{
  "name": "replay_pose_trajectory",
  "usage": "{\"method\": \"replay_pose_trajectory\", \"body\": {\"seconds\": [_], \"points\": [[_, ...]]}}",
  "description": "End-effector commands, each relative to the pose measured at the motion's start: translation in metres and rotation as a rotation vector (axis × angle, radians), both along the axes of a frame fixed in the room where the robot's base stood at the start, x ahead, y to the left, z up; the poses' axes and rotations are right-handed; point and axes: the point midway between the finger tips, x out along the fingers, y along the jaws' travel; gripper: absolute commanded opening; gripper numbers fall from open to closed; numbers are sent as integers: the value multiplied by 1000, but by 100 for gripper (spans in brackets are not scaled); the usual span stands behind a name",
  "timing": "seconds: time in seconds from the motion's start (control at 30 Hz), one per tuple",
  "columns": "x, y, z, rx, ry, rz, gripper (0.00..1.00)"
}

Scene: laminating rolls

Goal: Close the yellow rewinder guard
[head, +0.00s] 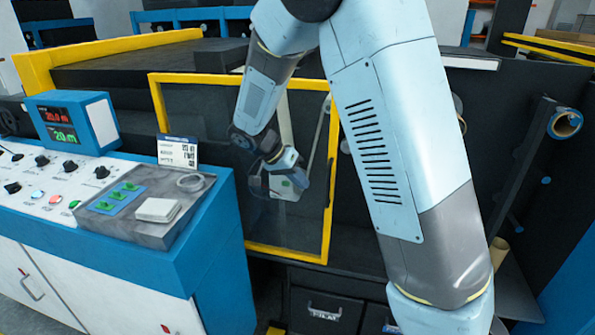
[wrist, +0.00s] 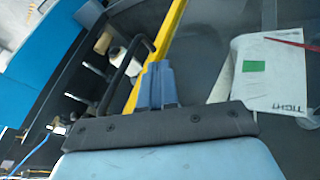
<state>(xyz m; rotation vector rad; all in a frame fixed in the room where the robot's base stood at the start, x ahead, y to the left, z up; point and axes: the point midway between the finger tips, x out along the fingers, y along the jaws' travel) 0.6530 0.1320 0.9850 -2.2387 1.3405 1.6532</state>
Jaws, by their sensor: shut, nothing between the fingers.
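The yellow rewinder guard (head: 328,225) is a yellow frame around a clear panel, in the middle of the head view. Its yellow bar (wrist: 172,35) runs diagonally through the wrist view, with a black bar handle (wrist: 134,72) at its left side. My gripper (wrist: 157,68) is shut and empty, its blue fingers together over the yellow bar and just right of the handle. Whether the fingers touch the guard I cannot tell. In the head view my gripper (head: 302,178) is small, within the frame's outline near its right bar; its fingertips are unclear.
A white card with a green square (wrist: 265,75) lies right of my fingers. A blue control console (head: 120,215) stands at the left. A roll with a blue-rimmed core (head: 565,123) is at the right. Dark bins (head: 325,310) sit below the guard.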

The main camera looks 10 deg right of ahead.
Motion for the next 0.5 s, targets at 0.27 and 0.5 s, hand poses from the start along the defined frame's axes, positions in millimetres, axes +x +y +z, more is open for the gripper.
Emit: {"method": "replay_pose_trajectory", "body": {"seconds": [0.27,0.5], "points": [[-14,-30,-10,1,0,0,0],[-21,-41,-10,1,0,1,0]]}}
